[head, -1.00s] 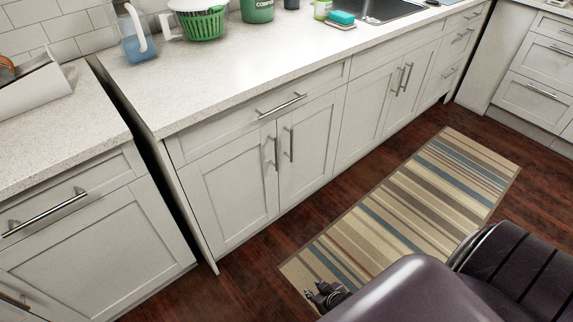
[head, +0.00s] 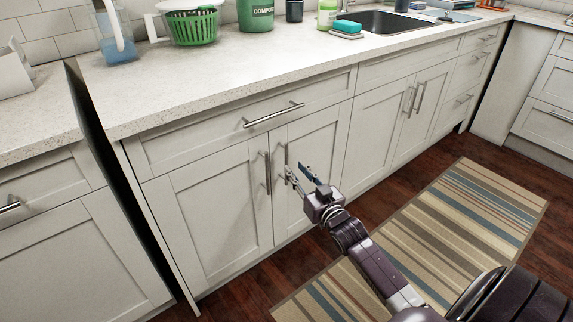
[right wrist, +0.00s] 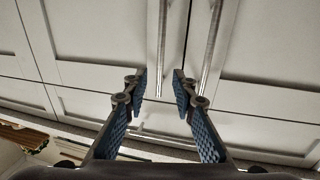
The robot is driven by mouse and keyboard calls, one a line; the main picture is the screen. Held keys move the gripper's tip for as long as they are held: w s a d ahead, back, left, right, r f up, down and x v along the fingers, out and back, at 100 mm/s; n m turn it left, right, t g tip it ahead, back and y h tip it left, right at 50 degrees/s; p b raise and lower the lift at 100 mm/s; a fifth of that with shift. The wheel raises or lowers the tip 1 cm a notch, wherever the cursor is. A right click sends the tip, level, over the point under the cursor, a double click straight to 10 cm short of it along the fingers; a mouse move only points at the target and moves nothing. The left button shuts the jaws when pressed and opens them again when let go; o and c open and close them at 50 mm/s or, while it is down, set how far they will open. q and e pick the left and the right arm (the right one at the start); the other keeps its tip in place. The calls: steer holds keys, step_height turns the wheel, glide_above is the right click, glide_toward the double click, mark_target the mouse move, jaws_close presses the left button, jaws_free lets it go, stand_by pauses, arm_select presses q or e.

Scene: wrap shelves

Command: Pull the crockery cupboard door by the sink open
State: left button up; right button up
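A closed pair of white doors, left door (head: 215,220) and right door (head: 325,150), stands left of the sink cupboard. The left door's handle (head: 268,173) and right door's handle (head: 286,154) are upright bars. My right gripper (head: 302,173) is open in front of the right door, by its handle. In the right wrist view, which looks upside down, the right door's handle (right wrist: 158,45) appears between the spread blue-padded fingers (right wrist: 160,88). The left door's handle (right wrist: 214,45) lies outside them. I cannot tell whether a finger touches a handle. My left gripper is out of view.
A drawer with a bar handle (head: 273,114) is above the doors. The sink (head: 390,22) is further right, above the closed sink cupboard doors (head: 400,110). A striped rug (head: 480,205) lies on the dark wood floor. The floor before the doors is largely clear.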

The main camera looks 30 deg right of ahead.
mark_target(287, 160)
steer(key=shift+w+d+f+b, duration=0.15)
steer(key=shift+w+b, duration=0.15)
steer(key=shift+w, duration=0.9)
steer(key=shift+w+d+r+b, duration=0.1)
steer(key=shift+w+b, duration=0.15)
steer(key=shift+w, duration=0.9)
steer(key=shift+w+d+f+b, duration=0.15)
steer(key=shift+w+b, duration=0.15)
steer(key=shift+w, duration=0.9)
steer(key=shift+r, duration=0.1)
jaws_close()
